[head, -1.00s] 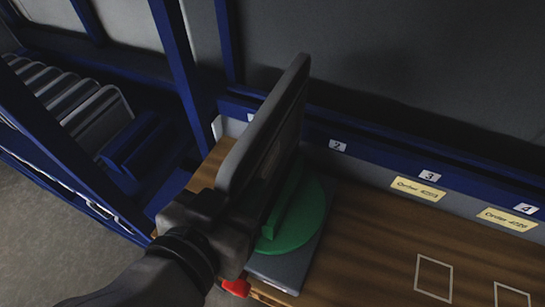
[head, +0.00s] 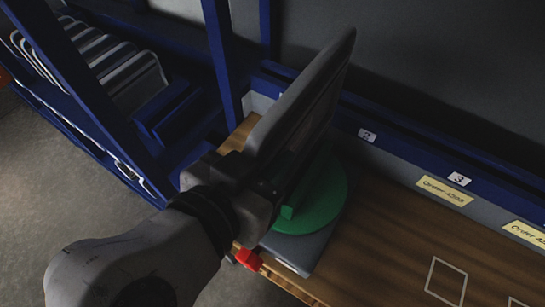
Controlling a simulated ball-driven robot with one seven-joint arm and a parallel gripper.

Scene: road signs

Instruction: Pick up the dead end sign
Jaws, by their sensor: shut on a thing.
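A grey sign panel (head: 315,85) with rounded corners stands on edge, tilted in the picture, above the left end of the wooden bench. Its printed face is turned away, so I cannot read whether it says dead end. My gripper (head: 262,190) is shut on the panel's lower left part; the fingertips are mostly hidden. A round green base (head: 325,205) with a raised green block sits just right of the gripper on a dark grey plate (head: 300,245). I cannot tell whether the panel touches the base.
The wooden bench (head: 390,255) runs right, with a white outlined square (head: 446,281) and yellow order labels (head: 445,191) along its back. A red knob (head: 249,260) is at the front edge. A blue rack (head: 117,75) with several grey panels stands left. A blue post (head: 220,60) is close to the sign.

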